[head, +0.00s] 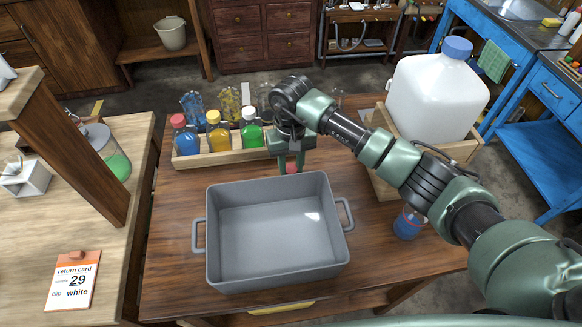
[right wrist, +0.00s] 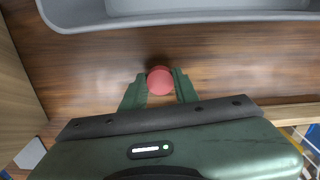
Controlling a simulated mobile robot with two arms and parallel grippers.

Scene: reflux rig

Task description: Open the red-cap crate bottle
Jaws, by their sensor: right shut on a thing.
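The wooden crate (head: 215,157) stands at the back left of the brown table. In it, a bottle of blue liquid (head: 186,143) has a red cap (head: 178,120) on top, left of a yellow-capped bottle (head: 217,136) and a white-capped green bottle (head: 251,134). My right gripper (head: 290,167) is right of the crate, behind the grey tub. It is shut on a small round red cap-like thing (right wrist: 160,81), which also shows in the head view (head: 291,168). No bottle shows under it. My left gripper is not in view.
The empty grey tub (head: 212,245) fills the table's front middle. A white jug with a blue cap (head: 437,95) stands in a wooden holder at right. A return card (head: 75,284) lies on the left bench.

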